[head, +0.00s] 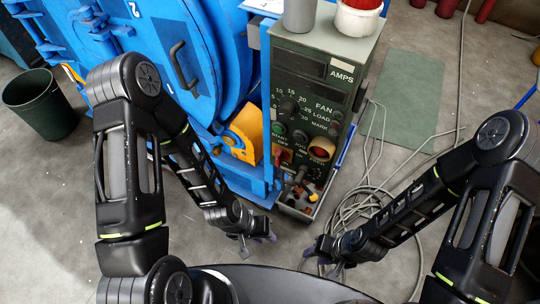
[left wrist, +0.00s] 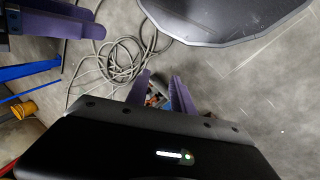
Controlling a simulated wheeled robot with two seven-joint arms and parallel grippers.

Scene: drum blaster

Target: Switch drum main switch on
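The drum's dark green control panel (head: 313,110) stands upright at the centre of the head view, with knobs, buttons and labels such as AMPS, FAN and LOAD. A red switch (head: 283,156) sits at its lower left. I cannot read a label naming the main switch. My left gripper (head: 259,243) hangs low, in front of and left of the panel's base, touching nothing. Its purple fingers are spread and empty in the left wrist view (left wrist: 160,92). My right gripper (head: 322,260) is low at the right of the panel's base, apart from it, fingers seemingly spread and empty.
The big blue drum (head: 190,60) is left of the panel, with an orange bracket (head: 240,132) between. An open tray (head: 303,201) of small parts juts from the panel's foot. Loose cables (head: 370,205) lie at the right. A dark bin (head: 40,103) stands far left.

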